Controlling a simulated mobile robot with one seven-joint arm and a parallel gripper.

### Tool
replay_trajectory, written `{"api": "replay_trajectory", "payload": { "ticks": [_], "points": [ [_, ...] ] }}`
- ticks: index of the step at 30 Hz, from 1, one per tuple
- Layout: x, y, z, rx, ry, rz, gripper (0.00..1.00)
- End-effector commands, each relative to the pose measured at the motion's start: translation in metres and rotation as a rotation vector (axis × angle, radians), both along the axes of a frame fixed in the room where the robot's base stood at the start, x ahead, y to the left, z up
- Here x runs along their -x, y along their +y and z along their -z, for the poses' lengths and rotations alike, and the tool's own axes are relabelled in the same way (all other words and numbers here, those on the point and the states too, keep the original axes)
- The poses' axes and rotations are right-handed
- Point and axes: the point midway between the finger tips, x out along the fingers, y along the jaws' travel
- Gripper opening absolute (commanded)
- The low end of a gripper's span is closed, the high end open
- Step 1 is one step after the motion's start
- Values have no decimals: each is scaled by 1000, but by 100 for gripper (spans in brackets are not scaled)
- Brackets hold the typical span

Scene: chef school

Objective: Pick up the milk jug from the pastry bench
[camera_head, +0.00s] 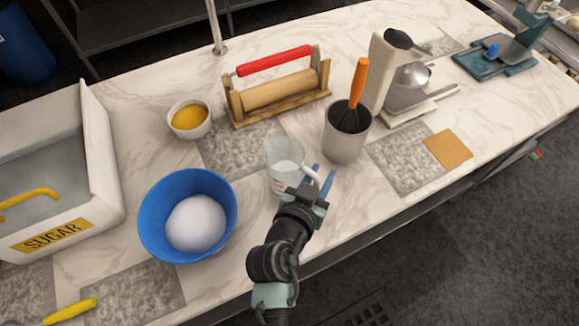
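The milk jug (284,156) is a pale, see-through measuring jug with a white handle and faint red marks. It stands upright on the marble bench (400,220), near the front edge, with milk visible inside. My gripper (320,177) reaches in from the front, at the jug's right side, by the handle. Its two blue fingers are apart, and part of the handle shows between or just beside them. The gripper looks open. Whether a finger touches the handle cannot be told. The gripper body covers the jug's lower right side.
A utensil pot (346,142) with an orange-handled whisk stands close right of the jug. A blue bowl (152,222) is at left, near a sugar bin (100,150). A small yellow-filled bowl (178,131) and rolling-pin rack (278,107) stand behind. A tan square (447,149) lies right.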

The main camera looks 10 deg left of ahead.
Motion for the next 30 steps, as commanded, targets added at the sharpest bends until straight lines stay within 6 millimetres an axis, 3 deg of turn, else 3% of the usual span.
{"api": "replay_trajectory", "payload": {
  "ticks": [11, 17, 30],
  "points": [
    [-9, -2, 4, -1, 0, 0, 31],
    [-9, -2, 4, -1, 0, 0, 0],
    [-9, -2, 4, 0, 0, 0, 0]
  ]
}}
